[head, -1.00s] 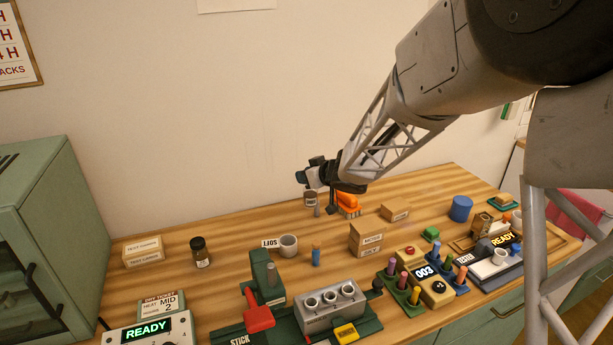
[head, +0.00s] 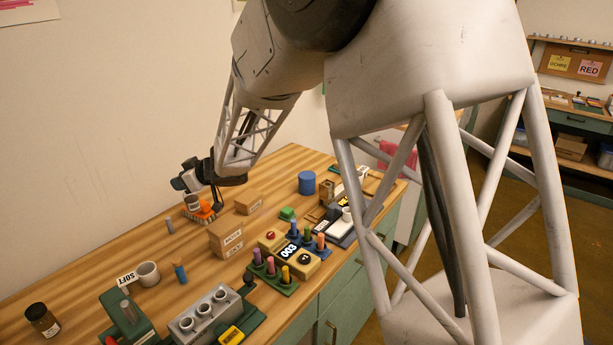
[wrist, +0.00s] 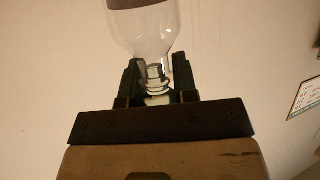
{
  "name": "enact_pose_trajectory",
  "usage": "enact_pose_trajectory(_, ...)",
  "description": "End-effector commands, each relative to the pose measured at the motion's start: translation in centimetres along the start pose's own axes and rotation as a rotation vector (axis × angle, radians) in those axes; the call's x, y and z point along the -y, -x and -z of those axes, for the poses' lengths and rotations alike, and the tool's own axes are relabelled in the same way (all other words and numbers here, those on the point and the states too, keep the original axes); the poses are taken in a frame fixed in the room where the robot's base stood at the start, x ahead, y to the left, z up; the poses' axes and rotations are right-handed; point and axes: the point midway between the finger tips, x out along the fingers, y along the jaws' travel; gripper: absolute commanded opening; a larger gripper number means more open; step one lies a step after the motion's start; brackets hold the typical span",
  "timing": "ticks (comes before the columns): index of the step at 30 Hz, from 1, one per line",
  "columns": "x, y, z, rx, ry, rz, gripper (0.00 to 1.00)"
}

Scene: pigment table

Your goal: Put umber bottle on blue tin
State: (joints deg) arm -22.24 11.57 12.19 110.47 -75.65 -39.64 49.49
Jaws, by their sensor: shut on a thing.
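My gripper (head: 190,187) is at the back of the table in the head view, above its surface.
An orange brush-like thing (head: 204,211) is close by the bottle in the picture. A green block (head: 287,213) and a device (head: 343,222) lie before the tin.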

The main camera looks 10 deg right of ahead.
Motion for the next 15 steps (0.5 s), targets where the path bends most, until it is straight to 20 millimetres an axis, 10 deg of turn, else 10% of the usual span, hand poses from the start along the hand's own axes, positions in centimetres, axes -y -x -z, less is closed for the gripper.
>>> enact_pose_trajectory(15,-9.3,9.7,-3.6,-0.006,-0.015,-0.047,0.00)
